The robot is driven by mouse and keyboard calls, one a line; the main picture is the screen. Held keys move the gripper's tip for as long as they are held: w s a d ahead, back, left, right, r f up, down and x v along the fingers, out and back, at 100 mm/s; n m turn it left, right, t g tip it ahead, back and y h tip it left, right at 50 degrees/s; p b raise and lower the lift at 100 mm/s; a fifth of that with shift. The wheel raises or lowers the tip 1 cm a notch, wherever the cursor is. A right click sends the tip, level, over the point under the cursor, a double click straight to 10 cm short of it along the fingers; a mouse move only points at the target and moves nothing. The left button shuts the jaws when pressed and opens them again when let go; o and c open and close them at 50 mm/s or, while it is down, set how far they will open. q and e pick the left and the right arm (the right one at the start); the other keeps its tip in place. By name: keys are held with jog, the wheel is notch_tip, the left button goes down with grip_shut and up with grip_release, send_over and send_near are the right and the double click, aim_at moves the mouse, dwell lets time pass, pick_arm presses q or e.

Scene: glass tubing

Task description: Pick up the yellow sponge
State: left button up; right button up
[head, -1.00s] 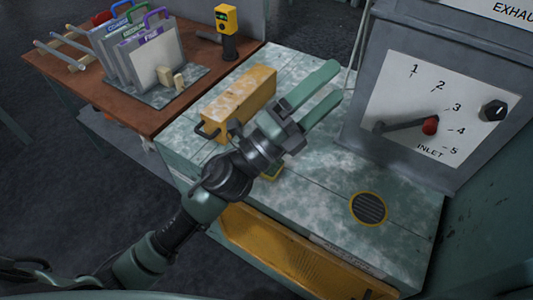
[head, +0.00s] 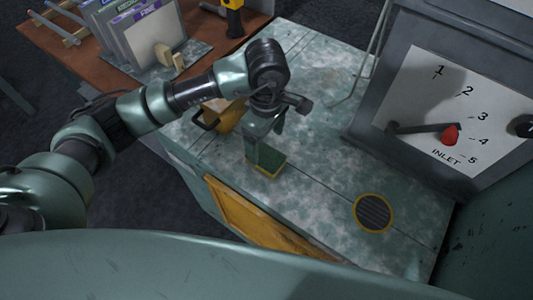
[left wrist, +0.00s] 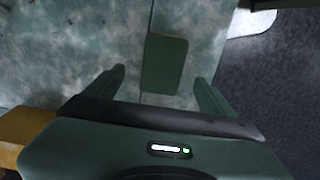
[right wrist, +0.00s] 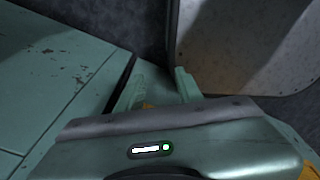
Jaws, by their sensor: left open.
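The sponge (head: 265,160) lies on the mottled green worktop, with its green face up and a yellow edge at its near side. In the left wrist view the sponge (left wrist: 164,63) shows as a green rectangle ahead of the fingers, centred a little right of midway. My left gripper (head: 264,138) points down above the sponge and partly covers it in the head view. Its two fingers are apart and empty, one toward either side of the sponge. My right gripper (right wrist: 160,88) shows only in its own wrist view, fingers apart, with no sponge there.
A yellow block with a dark handle (head: 222,115) stands left of my left gripper, partly hidden by it. A round yellow-rimmed vent (head: 374,213) is at the right. A grey INLET dial box (head: 440,110) borders the worktop. The worktop between sponge and vent is clear.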

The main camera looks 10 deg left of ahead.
aim_at(266, 156)
pick_arm(q)
jog(key=f, duration=0.1)
jog(key=f+p, duration=0.1)
jog(key=f, duration=0.1)
jog(key=f+p, duration=0.1)
jog(key=f, duration=0.1)
jog(key=shift+s+f, duration=0.25)
jog(key=shift+f, duration=0.3)
jog(key=c, duration=1.4)
